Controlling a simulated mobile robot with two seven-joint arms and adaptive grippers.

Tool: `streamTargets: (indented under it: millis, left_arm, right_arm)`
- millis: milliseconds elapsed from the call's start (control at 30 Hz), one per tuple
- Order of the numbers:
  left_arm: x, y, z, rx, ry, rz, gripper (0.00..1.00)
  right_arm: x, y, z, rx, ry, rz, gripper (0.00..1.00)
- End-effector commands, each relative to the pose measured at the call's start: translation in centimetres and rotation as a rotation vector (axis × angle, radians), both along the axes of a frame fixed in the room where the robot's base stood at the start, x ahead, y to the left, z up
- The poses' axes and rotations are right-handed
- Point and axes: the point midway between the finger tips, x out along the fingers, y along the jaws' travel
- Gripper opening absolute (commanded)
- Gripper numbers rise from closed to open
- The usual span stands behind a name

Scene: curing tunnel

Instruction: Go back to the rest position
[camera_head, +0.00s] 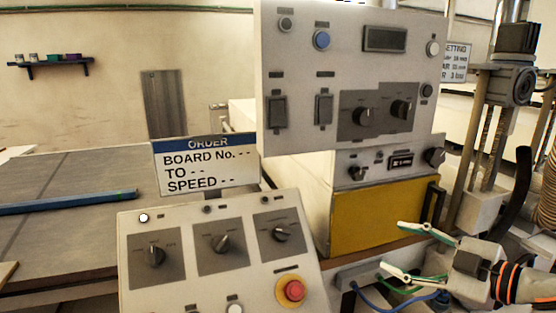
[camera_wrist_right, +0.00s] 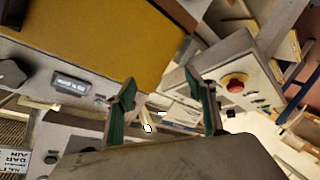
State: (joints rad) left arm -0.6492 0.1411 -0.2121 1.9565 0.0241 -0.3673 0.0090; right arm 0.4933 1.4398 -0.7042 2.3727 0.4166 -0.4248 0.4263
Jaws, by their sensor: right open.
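My right gripper (camera_head: 392,248) is at the lower right of the head view. Its two pale fingers with green pads are spread apart, with nothing between them. It is in front of and below the yellow panel (camera_head: 383,219), to the right of the sloped control console (camera_head: 205,255). In the right wrist view the two fingers (camera_wrist_right: 168,105) stand apart and empty, with the yellow panel (camera_wrist_right: 110,40) at the upper left and the red button (camera_wrist_right: 235,84) to the right. My left gripper is not in view.
A tall control panel (camera_head: 345,130) with knobs and switches stands in the middle. An order sign (camera_head: 205,165) stands before a wide table (camera_head: 80,200) at the left. The red stop button (camera_head: 290,291) is on the console. Blue and green cables (camera_head: 375,303) run below my right gripper.

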Motion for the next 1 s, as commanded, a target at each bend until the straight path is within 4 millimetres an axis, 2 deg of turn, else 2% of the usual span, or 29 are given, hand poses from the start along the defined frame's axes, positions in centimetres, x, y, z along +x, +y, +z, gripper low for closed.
streamTargets:
  millis: [33, 200, 367, 567, 800, 1000]
  left_arm:
    - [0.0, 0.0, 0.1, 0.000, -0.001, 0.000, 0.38]
    - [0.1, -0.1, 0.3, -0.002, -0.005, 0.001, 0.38]
    - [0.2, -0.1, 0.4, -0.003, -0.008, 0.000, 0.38]
    - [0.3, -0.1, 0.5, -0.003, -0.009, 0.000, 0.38]
    - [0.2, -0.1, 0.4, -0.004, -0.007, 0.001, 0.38]
    - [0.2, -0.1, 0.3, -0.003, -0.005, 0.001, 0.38]
  right_arm:
    - [-0.2, 1.7, -1.7, 0.003, 0.001, 0.006, 0.56]
    - [-0.5, 4.6, -5.5, -0.021, -0.017, -0.045, 0.56]
    - [-1.2, 5.2, -9.0, -0.042, -0.006, -0.150, 0.56]
    - [-3.3, 3.1, -14.1, -0.091, 0.073, -0.349, 0.56]
    - [-8.8, -2.2, -21.3, -0.205, 0.265, -0.606, 0.56]
    - [-13.7, -5.5, -25.2, -0.293, 0.409, -0.737, 0.56]
